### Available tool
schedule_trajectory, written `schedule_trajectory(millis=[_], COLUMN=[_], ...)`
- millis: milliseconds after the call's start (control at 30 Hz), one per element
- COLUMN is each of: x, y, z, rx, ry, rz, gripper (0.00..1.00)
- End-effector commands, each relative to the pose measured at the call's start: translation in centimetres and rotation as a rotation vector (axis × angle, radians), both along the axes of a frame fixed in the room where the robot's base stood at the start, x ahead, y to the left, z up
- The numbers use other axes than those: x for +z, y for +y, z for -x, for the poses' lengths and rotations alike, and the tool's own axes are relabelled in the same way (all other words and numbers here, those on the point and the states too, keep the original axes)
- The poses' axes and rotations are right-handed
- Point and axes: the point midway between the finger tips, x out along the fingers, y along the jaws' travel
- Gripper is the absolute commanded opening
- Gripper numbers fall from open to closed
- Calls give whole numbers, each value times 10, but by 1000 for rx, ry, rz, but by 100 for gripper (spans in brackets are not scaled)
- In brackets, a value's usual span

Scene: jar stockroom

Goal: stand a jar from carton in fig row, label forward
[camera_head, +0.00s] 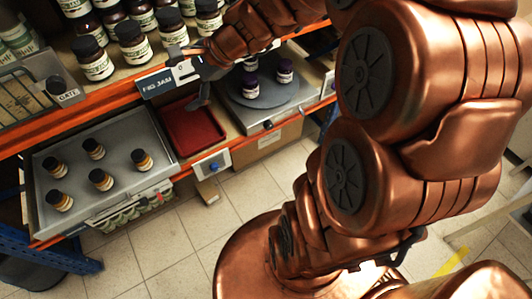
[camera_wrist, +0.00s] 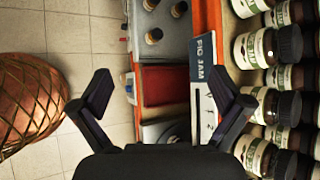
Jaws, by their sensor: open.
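My gripper (camera_head: 187,78) is open and empty in front of the upper shelf's edge, beside the FIG JAM sign (camera_head: 155,84). In the wrist view its two fingers (camera_wrist: 161,80) are spread wide with no jar between them. The fig row holds dark jars with black lids and pale green-and-white labels, such as one jar (camera_head: 133,42) near the front; jars (camera_wrist: 256,47) also fill the right side of the wrist view. A brown cardboard box (camera_head: 268,141) shows partly below the lower shelf; I cannot tell whether it is the carton or what it holds.
On the lower level are a grey tray (camera_head: 120,165) with several small jars, a red tray (camera_head: 192,127), and a round grey plate (camera_head: 262,97) with purple-lidded jars. A DATE bin (camera_head: 62,92) sits at left. Tiled floor (camera_head: 185,240) is clear in front.

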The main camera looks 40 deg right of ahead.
Motion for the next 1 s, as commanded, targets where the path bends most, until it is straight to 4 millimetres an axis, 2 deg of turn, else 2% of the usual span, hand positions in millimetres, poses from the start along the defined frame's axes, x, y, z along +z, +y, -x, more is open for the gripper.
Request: schedule_trajectory(millis=[33, 100, 200, 300, 433, 533, 667, 1000], x=[-6, -18, -34, -46, -56, -58, -57, -57], y=[24, 43, 53, 44, 17, -3, -25, -29], z=[28, 69, 127, 180, 229, 251, 263, 265], rx=[150, 357, 649, 924, 1210, 1359, 1452, 1470], ry=[-6, -9, -10, -5, 19, 40, 55, 60], rz=[80, 197, 355, 505, 661, 739, 793, 802], gripper=[100, 100, 100, 100, 100, 100, 100, 100])
